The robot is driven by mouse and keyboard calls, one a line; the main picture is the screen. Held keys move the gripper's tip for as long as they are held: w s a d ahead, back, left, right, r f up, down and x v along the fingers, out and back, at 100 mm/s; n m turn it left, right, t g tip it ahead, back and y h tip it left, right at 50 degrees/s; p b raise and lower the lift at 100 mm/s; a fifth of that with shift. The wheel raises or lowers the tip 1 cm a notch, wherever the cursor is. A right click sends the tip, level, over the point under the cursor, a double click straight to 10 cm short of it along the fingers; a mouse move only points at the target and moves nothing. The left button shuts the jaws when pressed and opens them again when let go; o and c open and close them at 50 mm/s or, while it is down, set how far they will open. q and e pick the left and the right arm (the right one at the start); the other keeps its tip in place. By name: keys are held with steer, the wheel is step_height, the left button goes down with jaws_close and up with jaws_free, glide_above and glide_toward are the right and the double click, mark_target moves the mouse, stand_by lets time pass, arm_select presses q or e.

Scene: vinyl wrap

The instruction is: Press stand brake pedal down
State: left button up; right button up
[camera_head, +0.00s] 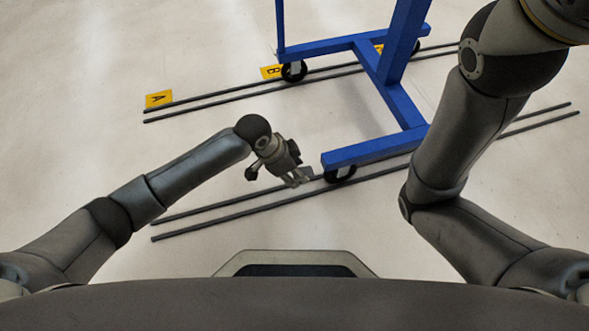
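The blue stand (368,150) is on the floor at the upper middle, on black caster wheels. Its near caster (341,174) is under the near end of the lower blue beam. A small grey flat piece (308,171) just left of this caster may be the brake pedal; it is too small to be sure. My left gripper (297,181) points down right beside that piece, just left of the caster. I cannot tell whether it touches the piece, or whether its fingers are open or shut. My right arm rises along the right side, and its gripper is out of view.
Pairs of dark rails (222,212) run across the floor under the stand. Yellow floor labels A (159,98) and B (271,72) lie by the far rails. Another caster (293,71) stands near B. The pale floor at left is clear.

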arm_select(q)
steer(key=c, duration=0.6)
steer(key=shift+s+a+f+h, duration=0.1)
steer(key=shift+a+f+h, duration=0.1)
steer(key=shift+f+h, duration=0.35)
step_height(320, 180, down, 2)
steer(key=h+b, duration=0.2)
steer(key=t+h+b, duration=0.1)
steer(key=h+b, duration=0.1)
steer(key=shift+a+f+t+b, duration=0.1)
steer(key=shift+a+t+b, duration=0.05)
steer(key=shift+t+b, duration=0.15)
steer(key=shift+h+b, duration=0.35)
steer(key=shift+b, duration=0.3)
steer(key=o, duration=1)
